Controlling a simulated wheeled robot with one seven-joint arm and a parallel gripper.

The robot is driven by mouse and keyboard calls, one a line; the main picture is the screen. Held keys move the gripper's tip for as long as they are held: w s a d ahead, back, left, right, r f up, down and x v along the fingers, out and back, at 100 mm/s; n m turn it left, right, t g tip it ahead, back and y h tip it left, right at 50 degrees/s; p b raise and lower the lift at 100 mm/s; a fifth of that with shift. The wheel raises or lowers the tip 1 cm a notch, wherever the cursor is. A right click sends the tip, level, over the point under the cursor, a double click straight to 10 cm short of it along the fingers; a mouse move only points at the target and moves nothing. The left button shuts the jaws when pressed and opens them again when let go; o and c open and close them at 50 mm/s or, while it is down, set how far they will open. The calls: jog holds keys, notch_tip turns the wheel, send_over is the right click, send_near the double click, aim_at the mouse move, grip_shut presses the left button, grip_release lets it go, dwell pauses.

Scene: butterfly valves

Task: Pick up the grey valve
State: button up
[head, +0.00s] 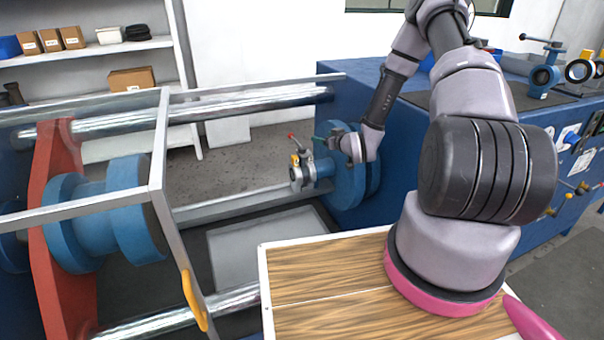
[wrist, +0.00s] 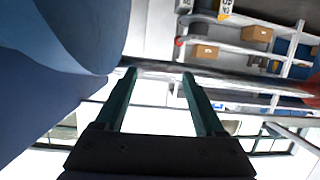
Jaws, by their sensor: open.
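A small grey ring-shaped valve body (head: 298,178) with red and yellow parts sits at the end of a short blue stub on the test rig's blue flange (head: 346,178). My gripper (head: 322,143) is just above and to the right of it, in front of the flange. In the wrist view my gripper (wrist: 158,73) shows two green fingers apart with nothing held between them. The valve cannot be made out in the wrist view. A second grey ring-shaped valve (head: 579,71) with a yellow part is on the right bench.
A blue valve (head: 543,78) with a dark lever stands on the right bench (head: 500,102). Steel rods (head: 190,112) and a metal guard frame (head: 160,150) cross the rig at left. A wooden top (head: 330,290) lies in front. A shelf (head: 85,52) with boxes is behind.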

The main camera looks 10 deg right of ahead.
aim_at(308, 157)
jog(key=s+a+f+m+t, duration=0.1)
jog(key=s+a+f+t, duration=0.2)
jog(key=s+f, duration=0.5)
jog(key=x, duration=0.8)
jog(key=f+x, duration=0.1)
jog(key=x, duration=0.3)
jog(key=shift+w+f, duration=0.15)
grip_shut()
jog(key=shift+a, duration=0.1)
